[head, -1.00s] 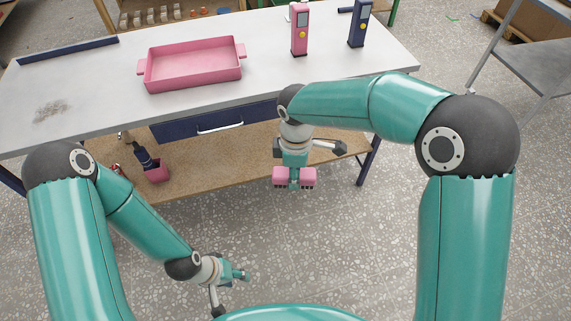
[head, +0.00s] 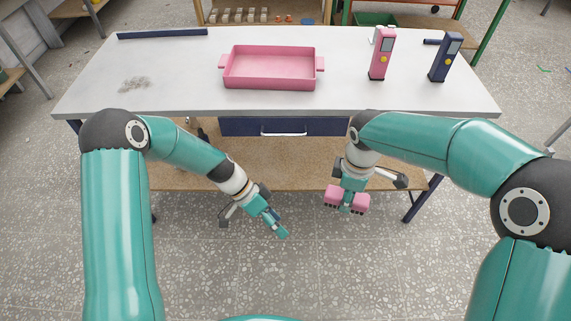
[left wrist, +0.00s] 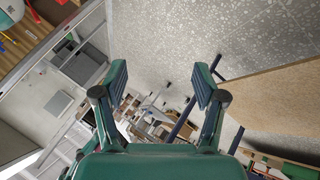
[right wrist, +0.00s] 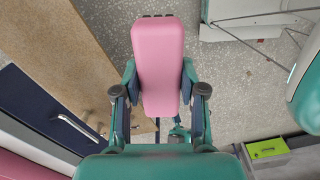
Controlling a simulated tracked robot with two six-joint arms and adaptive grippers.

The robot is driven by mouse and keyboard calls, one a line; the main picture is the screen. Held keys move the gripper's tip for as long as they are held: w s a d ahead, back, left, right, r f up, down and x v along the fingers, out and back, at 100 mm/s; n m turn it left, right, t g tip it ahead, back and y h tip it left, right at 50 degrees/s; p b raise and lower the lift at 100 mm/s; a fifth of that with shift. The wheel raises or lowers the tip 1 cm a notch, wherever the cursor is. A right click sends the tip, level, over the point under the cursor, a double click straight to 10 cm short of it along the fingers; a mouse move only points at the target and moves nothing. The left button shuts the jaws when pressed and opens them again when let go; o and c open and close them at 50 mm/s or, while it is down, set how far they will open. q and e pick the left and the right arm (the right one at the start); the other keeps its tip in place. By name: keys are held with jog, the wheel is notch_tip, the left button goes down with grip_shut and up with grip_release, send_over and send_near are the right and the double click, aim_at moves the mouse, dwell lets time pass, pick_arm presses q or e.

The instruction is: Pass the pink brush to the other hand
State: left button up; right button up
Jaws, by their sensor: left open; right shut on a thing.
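The pink brush is a pink block with dark bristles along its lower edge. In the head view the pink brush (head: 333,198) hangs in front of the table, above the floor. My right gripper (head: 346,206) is shut on it near its middle. In the right wrist view the brush (right wrist: 158,60) stands between the fingers and sticks out past them. My left gripper (head: 279,229) is to the left of the brush and lower in the picture, apart from it. In the left wrist view the left fingers (left wrist: 160,90) are spread with nothing between them.
A white table (head: 180,75) stands ahead with a pink tray (head: 270,84), a pink device (head: 381,55) and a dark blue device (head: 444,60) on it. Below are a blue drawer (head: 250,126) and a wooden lower shelf (head: 290,160). The floor between my arms is clear.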

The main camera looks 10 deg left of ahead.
aim_at(329, 191)
pick_arm(q)
jog(key=w+r+m+h, duration=0.3)
jog(key=w+r+m, duration=0.15)
jog(key=r, duration=0.35)
jog(key=w+r+m+h, duration=0.25)
jog(key=r+m, duration=0.25)
jog(key=r, duration=0.3)
jog(key=x, duration=1.2)
jog(key=shift+w+d, duration=0.15)
jog(key=shift+d, duration=0.1)
jog(key=shift+y, duration=0.25)
jog(key=c, duration=1.2)
grip_shut()
pick_arm(e)
jog(key=o, duration=1.3)
jog(key=shift+c, duration=0.2)
